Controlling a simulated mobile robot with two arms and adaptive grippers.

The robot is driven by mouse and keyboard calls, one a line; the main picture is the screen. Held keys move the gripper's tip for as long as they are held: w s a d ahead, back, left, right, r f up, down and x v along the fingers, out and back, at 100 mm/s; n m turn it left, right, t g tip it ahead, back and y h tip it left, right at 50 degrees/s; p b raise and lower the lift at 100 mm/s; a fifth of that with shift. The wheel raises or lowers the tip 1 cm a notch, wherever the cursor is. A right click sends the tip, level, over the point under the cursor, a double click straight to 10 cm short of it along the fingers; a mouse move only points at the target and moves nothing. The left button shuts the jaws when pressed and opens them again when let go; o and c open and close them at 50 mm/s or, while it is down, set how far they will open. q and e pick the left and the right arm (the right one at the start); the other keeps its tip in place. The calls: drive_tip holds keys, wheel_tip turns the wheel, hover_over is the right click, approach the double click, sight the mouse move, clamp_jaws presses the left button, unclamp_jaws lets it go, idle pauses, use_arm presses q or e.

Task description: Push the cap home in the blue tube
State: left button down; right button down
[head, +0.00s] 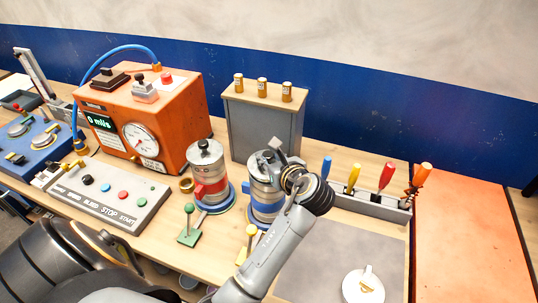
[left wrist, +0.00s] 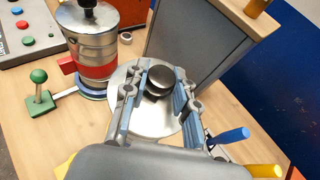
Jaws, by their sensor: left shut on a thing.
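The blue tube (head: 264,193), a silver duct piece with a blue band, stands upright on a blue round base on the bench. Its cap, a silver disc (left wrist: 150,115) with a dark round knob (left wrist: 158,80), is at the tube's top. My left gripper (head: 272,157) is over the tube, and in the left wrist view its fingers (left wrist: 158,84) are shut on the cap's knob. The wrist and fingers hide much of the cap in the head view. How deep the cap sits cannot be told. My right gripper is not in view.
A red-banded tube (head: 207,178) with a black-knobbed cap stands close to the left. A grey cabinet (head: 262,125) is just behind. An orange gauge box (head: 150,115) and a button panel (head: 108,193) are left. A screwdriver rack (head: 370,205) and white dish (head: 363,288) are right.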

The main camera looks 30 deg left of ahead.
sight(269, 155)
use_arm(q)
drive_tip(key=shift+f, duration=1.05)
drive_tip(key=c, duration=1)
unclamp_jaws()
drive_tip(key=shift+r, duration=0.15)
wheel_tip(269, 155, up, 10)
drive_tip(key=shift+f, duration=0.15)
